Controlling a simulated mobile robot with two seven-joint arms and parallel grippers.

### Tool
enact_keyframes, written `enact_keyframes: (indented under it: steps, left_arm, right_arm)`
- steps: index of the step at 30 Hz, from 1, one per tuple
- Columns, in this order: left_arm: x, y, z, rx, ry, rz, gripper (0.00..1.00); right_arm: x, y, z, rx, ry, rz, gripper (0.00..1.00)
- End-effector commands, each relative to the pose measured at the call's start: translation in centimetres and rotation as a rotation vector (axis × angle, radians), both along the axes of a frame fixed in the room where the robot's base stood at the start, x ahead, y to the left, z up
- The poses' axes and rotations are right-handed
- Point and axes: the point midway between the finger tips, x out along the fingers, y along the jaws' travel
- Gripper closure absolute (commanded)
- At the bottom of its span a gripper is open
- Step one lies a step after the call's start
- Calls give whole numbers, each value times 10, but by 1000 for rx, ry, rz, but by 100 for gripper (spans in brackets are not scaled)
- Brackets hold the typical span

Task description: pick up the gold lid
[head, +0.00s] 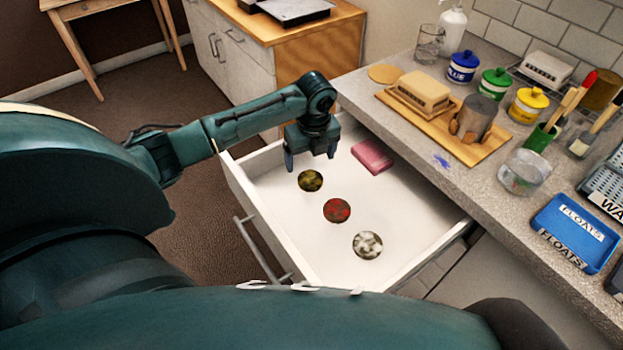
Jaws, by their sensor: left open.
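The gold lid (310,181), a small round disc with dark blotches, lies flat on the floor of the open white drawer (415,220). My left gripper (311,162) is over the drawer, just behind and above the gold lid, with its fingers apart and pointing down. Nothing shows between the fingers. I cannot tell the exact height of the fingertips over the drawer floor. My right gripper is not in view.
A red lid (337,210) and a silver-white lid (367,245) lie in a row in front of the gold one. A pink block (372,156) lies at the drawer's back. The crowded counter (420,125) borders the drawer on the right.

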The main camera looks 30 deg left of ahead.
Motion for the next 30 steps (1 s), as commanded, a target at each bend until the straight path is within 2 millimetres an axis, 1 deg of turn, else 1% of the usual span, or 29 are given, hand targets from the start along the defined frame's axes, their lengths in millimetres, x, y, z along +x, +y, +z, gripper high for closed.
enact_keyframes:
  steps: [1,8,13,15,18,26,30]
  left_arm:
    - [0,0,-7,-1,2,1,15]
    - [0,1,-23,1,1,0,15]
    - [-3,-2,-49,0,2,0,15]
    - [-1,0,-59,0,1,2,15]
    - [-1,1,-67,1,-1,1,15]
    - [0,1,-68,1,-2,-1,16]
    - [0,1,-68,1,-2,0,28]
  right_arm:
    - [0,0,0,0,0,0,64]
    - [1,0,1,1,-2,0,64]
    - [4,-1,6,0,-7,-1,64]
    - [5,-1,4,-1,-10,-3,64]
    - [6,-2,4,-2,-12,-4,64]
    - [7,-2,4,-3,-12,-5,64]
    - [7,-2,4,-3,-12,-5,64]
